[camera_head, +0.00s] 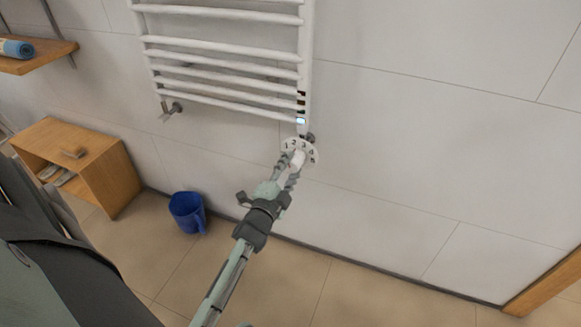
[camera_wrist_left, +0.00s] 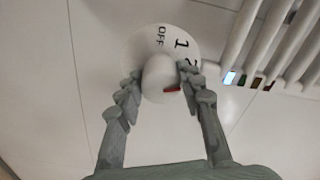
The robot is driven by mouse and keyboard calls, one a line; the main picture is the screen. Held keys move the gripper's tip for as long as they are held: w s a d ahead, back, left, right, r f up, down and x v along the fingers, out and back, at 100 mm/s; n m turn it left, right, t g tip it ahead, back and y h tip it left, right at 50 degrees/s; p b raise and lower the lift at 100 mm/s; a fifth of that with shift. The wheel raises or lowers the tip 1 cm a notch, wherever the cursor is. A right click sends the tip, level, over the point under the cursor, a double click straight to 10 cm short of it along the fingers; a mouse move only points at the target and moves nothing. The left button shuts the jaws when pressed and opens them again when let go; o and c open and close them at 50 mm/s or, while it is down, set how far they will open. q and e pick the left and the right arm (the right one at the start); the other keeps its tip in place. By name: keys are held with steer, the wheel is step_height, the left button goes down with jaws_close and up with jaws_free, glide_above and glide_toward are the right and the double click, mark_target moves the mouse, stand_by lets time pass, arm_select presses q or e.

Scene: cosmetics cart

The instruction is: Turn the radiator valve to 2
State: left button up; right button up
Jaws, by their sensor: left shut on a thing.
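The radiator valve has a white dial (camera_head: 293,144) at the lower right corner of the white towel radiator (camera_head: 228,98), marked with numbers 1 to 5. In the left wrist view the dial (camera_wrist_left: 143,45) shows OFF, 1 and a partly covered 2. My left gripper (camera_head: 291,166) is shut on the rounded white valve knob (camera_wrist_left: 158,72), one finger on each side. A red mark (camera_wrist_left: 172,90) on the knob points right and slightly down, below the 2; the right finger hides the dial there, so its exact number cannot be told. My right gripper is out of view.
A blue mug-like bucket (camera_head: 187,212) stands on the tiled floor left of my arm. A wooden cabinet (camera_head: 116,186) and a wooden shelf (camera_head: 38,61) with a rolled blue towel (camera_head: 15,48) are at the left. The wall right of the valve is bare.

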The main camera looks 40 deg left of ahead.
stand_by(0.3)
arm_select(q)
steer(key=o, duration=1.2)
steer(key=shift+c, duration=0.2)
steer(key=shift+s, duration=0.1)
steer(key=v, duration=0.7)
steer(key=shift+s, duration=0.15)
steer(key=shift+f, duration=0.1)
